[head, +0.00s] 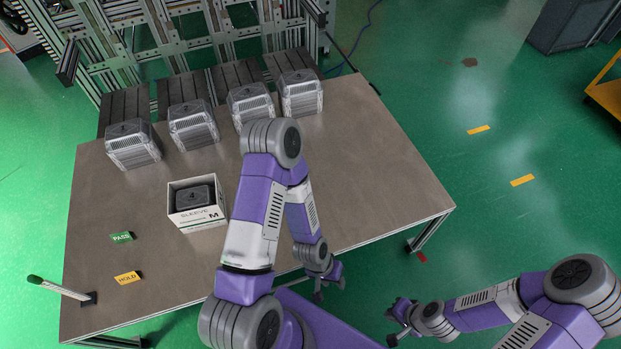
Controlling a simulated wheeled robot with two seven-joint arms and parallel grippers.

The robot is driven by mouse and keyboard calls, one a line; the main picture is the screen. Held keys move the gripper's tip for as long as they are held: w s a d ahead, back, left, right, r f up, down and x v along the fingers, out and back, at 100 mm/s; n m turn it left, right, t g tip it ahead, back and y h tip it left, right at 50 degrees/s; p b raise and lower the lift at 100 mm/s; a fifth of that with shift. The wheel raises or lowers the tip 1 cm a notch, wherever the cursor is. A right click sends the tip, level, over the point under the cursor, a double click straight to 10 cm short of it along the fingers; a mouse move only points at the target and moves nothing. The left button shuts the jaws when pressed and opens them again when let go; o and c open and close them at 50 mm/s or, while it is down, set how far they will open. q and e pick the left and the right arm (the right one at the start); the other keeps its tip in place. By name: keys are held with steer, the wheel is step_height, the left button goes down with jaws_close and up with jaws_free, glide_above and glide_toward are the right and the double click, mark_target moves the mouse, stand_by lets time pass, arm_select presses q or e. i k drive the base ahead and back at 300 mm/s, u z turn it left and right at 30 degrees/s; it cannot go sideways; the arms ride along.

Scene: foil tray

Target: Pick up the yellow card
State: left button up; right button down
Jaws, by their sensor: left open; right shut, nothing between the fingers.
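The yellow card (127,278), printed HOLD, lies flat on the brown table (370,170) at its front left. My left gripper (328,289) is open and empty, just in front of the table's front edge and well to the right of the yellow card. My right gripper (393,324) is shut and empty, over the green floor at the lower right, off the table. Nothing covers the yellow card.
A green card (121,237) printed PASS lies just behind the yellow card. A green-tipped lever (62,290) stands at the left edge. A white box (183,218) holding a dark block is behind right. Several grey containers (193,126) line the back.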

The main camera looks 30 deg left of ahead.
mark_target(132, 277)
steer(key=k, duration=0.85)
steer(key=u, duration=1)
steer(key=i, duration=1)
steer(key=u, duration=0.05)
steer(key=k, duration=0.9)
steer(key=z, duration=0.8)
steer(key=i, duration=0.75)
steer(key=u, duration=2.9)
steer(key=i, duration=0.5)
steer(key=u, duration=0.05)
